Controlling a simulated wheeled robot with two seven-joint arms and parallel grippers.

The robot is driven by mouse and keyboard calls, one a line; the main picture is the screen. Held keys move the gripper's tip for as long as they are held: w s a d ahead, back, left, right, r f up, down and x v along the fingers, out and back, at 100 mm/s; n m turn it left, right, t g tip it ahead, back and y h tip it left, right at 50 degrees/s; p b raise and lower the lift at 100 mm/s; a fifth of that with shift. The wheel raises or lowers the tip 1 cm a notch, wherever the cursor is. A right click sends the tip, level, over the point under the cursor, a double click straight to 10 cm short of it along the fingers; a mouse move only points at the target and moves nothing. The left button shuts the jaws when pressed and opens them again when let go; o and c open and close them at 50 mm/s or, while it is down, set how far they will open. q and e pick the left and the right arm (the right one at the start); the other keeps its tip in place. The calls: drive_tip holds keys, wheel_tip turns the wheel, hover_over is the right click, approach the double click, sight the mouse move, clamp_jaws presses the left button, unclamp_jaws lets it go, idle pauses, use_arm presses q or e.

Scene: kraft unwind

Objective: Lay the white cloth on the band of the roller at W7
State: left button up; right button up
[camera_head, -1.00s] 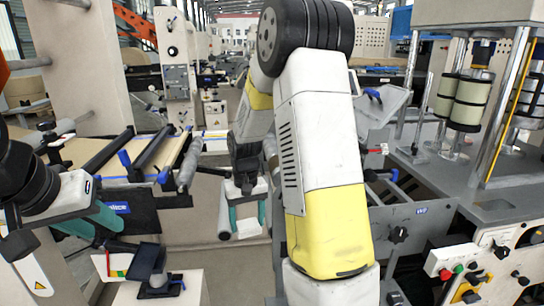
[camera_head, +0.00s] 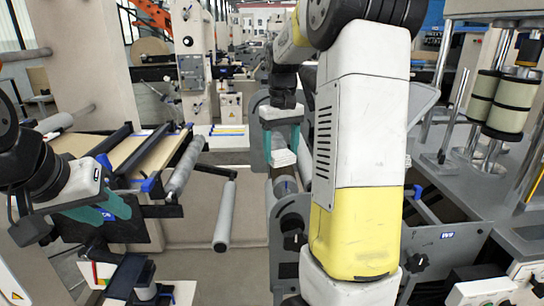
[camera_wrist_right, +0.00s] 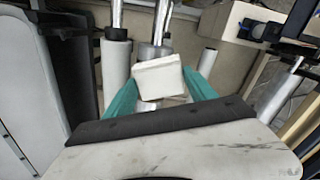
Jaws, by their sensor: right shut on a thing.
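My right gripper (camera_head: 281,138) has teal fingers pointing down, shut on a folded white cloth (camera_head: 283,158). The cloth is also between the fingertips in the right wrist view (camera_wrist_right: 158,78). In the head view, it hangs above a grey roller (camera_head: 285,187) beside dark machine plates. In the wrist view, a metal roller end (camera_wrist_right: 153,52) shows behind the cloth, which partly hides it. I cannot read a W7 label or tell whether cloth and roller touch. My left gripper (camera_head: 92,211) is at the lower left, away from the cloth; its finger gap is unclear.
A grey roller (camera_head: 225,215) stands out left of the cloth. A slanted table with a brown web (camera_head: 120,158) is further left. A machine panel labelled W9 (camera_head: 447,235) is at right. My right arm hides much of the middle.

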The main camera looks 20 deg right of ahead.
drive_tip(key=w+d, duration=0.3)
drive_tip(key=shift+w+d+f, duration=0.25)
drive_tip(key=shift+f, duration=0.05)
drive_tip(key=shift+s+a+f, duration=0.1)
drive_tip(key=shift+f, duration=1.6)
drive_tip(key=o, duration=1.5)
drive_tip(key=shift+r, duration=0.1)
